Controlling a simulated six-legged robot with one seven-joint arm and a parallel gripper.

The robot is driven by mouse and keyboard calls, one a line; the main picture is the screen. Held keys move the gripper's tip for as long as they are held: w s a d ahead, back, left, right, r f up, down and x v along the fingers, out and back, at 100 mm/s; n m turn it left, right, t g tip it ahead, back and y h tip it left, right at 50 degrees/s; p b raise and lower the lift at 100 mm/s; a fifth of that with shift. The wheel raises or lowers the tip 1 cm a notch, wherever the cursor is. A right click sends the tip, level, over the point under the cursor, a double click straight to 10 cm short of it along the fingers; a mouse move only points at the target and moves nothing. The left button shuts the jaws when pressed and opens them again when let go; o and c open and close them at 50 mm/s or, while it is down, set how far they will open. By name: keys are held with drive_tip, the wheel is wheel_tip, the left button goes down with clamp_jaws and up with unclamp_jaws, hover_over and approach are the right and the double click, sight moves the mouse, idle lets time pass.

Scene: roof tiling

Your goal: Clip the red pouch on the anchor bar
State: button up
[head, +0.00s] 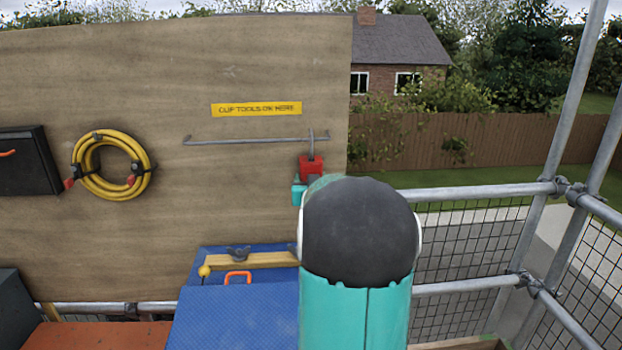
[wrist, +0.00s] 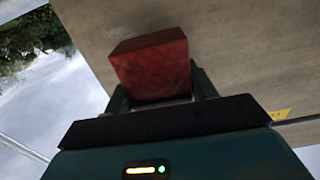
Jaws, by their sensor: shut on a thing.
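The red pouch (head: 311,170) is in front of the wooden board, just below the right end of the grey anchor bar (head: 240,141). A thin grey clip (head: 311,143) rises from the pouch's top and overlaps the bar near its right end. I cannot tell whether the clip is around the bar or only in front of it. My gripper (head: 299,191), teal, is just below the pouch, partly hidden by my arm. In the wrist view the pouch (wrist: 150,68) sits between my two dark fingers (wrist: 162,94), which are shut on it. The clip is hidden there.
A yellow sign (head: 256,109) is above the bar. A coiled yellow hose (head: 110,165) and a black box (head: 28,160) hang at the left. A blue surface (head: 235,315) with a wooden strip is below. Scaffold rails (head: 480,192) and mesh stand at the right.

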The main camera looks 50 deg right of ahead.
idle(0.4)
drive_tip(key=shift+f, duration=0.45)
drive_tip(key=o, duration=1.3)
drive_tip(key=shift+o, duration=0.2)
drive_tip(key=shift+f, duration=0.1)
drive_tip(key=shift+s, duration=0.1)
drive_tip(key=v, duration=1.3)
drive_tip(key=shift+s+a, duration=0.25)
drive_tip(key=shift+a, duration=0.05)
